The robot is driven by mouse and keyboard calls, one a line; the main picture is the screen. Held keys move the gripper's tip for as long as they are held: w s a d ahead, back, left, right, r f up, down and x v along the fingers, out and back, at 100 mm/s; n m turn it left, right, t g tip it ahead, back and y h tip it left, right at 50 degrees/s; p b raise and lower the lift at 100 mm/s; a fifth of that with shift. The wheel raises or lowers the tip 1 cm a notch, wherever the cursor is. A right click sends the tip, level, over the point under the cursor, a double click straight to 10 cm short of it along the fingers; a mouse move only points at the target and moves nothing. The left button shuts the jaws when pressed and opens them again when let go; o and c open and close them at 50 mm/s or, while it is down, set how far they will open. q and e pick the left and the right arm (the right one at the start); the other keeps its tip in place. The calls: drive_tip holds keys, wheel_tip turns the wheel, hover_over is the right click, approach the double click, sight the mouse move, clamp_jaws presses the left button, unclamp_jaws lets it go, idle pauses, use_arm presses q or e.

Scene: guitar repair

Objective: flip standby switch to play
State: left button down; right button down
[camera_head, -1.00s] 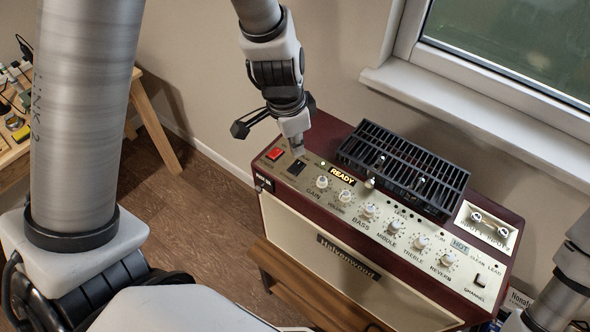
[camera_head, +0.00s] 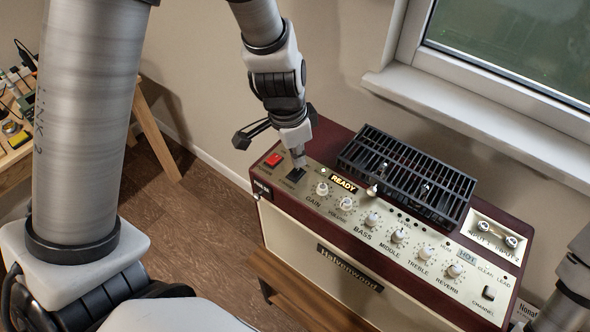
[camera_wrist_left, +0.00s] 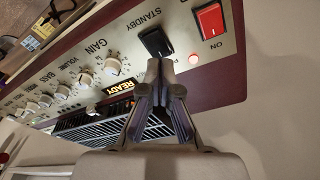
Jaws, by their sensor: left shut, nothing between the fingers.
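The amp (camera_head: 392,262) has a cream front and a dark red case, with its control panel on top. The black standby switch (camera_head: 296,175) is at the panel's left end; in the left wrist view the standby switch (camera_wrist_left: 156,42) shows under the label STANDBY. My left gripper (camera_head: 300,164) is shut and empty, its tips right at the switch. In the wrist view the fingertips (camera_wrist_left: 166,66) cover the switch's near edge; I cannot tell whether they touch it. The READY sign (camera_head: 343,183) is lit. My right gripper is not in view.
Several knobs run along the panel. A black vent cage (camera_head: 405,172) rises behind them. The amp rests on a wooden stand (camera_head: 290,290).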

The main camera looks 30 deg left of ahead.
sight(298, 170)
use_arm(q)
drive_tip(key=shift+w+f, duration=0.1)
idle(0.5)
drive_tip(key=shift+f+b, duration=1.05)
drive_tip(key=shift+b, duration=0.1)
drive_tip(key=shift+r, duration=0.15)
wheel_tip(298, 170, up, 7)
drive_tip(key=p, duration=0.6)
idle(0.6)
drive_tip(key=shift+f, duration=0.2)
